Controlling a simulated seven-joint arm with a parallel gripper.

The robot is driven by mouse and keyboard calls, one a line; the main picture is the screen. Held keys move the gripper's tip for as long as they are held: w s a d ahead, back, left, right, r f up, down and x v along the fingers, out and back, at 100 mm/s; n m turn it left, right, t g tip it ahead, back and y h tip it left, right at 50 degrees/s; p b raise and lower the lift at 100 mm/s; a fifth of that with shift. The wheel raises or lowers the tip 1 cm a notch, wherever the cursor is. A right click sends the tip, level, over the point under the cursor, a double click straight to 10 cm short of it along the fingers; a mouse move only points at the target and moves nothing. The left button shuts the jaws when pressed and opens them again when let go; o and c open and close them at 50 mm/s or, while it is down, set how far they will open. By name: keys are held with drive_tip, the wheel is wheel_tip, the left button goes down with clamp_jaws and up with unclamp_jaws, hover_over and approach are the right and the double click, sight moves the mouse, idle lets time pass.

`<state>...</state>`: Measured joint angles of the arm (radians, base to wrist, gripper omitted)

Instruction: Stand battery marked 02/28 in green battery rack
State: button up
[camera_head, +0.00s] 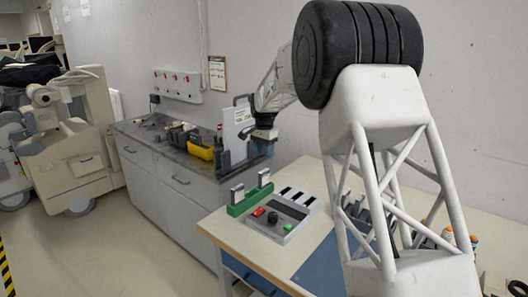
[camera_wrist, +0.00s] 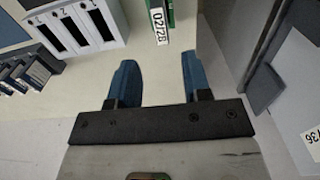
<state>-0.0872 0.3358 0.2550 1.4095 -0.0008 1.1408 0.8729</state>
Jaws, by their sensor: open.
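In the head view my gripper (camera_head: 264,149) hangs above and behind the rack.
A grey slotted unit (camera_head: 283,216) with red and green parts stands right of the rack. A grey bench (camera_head: 165,165) behind holds a yellow bin (camera_head: 201,149) and a tall white panel. Several dark blocks (camera_wrist: 28,72) lie at the wrist view's left.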

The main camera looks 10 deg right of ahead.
drive_tip(key=shift+s, duration=0.1)
idle(0.3)
drive_tip(key=s+d+r+n, duration=0.15)
drive_tip(key=s+r, duration=0.25)
drive_tip(key=s, duration=0.6)
drive_tip(key=s+d+r+n+t, duration=0.1)
drive_tip(key=s+d+r, duration=0.15)
drive_tip(key=s, duration=0.65)
drive_tip(key=s+d+r+n, duration=0.15)
drive_tip(key=s+r, duration=0.35)
drive_tip(key=s, duration=0.5)
drive_tip(key=s+d+f+n, duration=0.1)
drive_tip(key=s+f, duration=0.3)
drive_tip(key=s, duration=1.3)
drive_tip(key=s+d+f+n+t, duration=0.1)
drive_tip(key=s+d+f+n, duration=0.1)
drive_tip(key=s, duration=1.4)
wheel_tip(320, 180, down, 2)
drive_tip(key=shift+s+n+t, duration=0.3)
drive_tip(key=shift+s+n, duration=0.1)
drive_tip(key=shift+n, duration=0.5)
